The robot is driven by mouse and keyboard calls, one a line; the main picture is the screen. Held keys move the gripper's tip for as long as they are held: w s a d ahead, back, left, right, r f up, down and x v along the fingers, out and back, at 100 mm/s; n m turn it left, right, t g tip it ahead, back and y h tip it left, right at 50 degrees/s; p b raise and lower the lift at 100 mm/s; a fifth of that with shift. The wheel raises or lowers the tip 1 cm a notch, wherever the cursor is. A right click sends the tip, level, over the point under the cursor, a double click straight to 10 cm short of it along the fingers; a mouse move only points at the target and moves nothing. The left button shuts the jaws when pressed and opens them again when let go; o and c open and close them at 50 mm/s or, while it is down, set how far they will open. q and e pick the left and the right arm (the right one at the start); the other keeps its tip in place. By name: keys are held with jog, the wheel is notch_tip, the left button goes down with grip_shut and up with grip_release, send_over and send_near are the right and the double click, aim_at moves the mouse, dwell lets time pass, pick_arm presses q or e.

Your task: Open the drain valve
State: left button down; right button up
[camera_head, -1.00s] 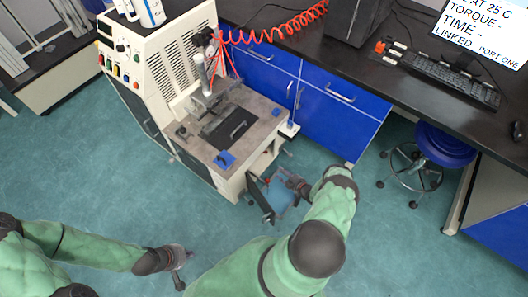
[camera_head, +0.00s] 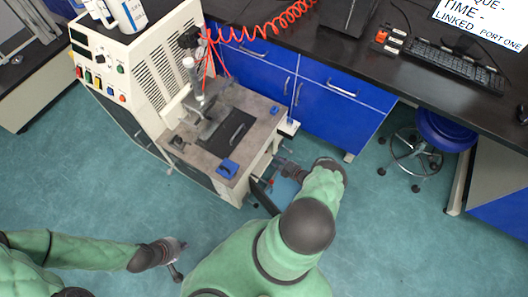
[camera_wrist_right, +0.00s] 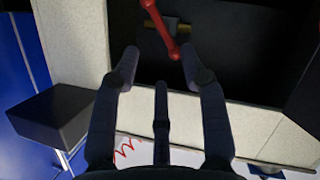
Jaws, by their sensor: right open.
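The drain valve shows in the right wrist view as a long red handle (camera_wrist_right: 161,30) on a small brass body (camera_wrist_right: 176,26), against a dark cabinet interior. The handle slants from upper left to lower right. My right gripper (camera_wrist_right: 162,66) is open and empty, with the handle's lower end just beyond and between its fingertips, apparently not held. In the head view this gripper (camera_head: 290,170) is at the open lower compartment of the machine, and the valve cannot be made out clearly there. My left gripper (camera_head: 178,262) hangs over the floor; its finger gap is unclear.
The cream machine (camera_head: 140,70) has its dark lower door (camera_head: 264,197) swung open beside my right forearm. Blue cabinets (camera_head: 335,95) stand just behind. A blue stool (camera_head: 445,130) is at the right. The floor at the left front is clear.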

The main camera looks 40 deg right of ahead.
jog(key=b+x, duration=0.3)
jog(key=x, duration=0.6)
grip_shut()
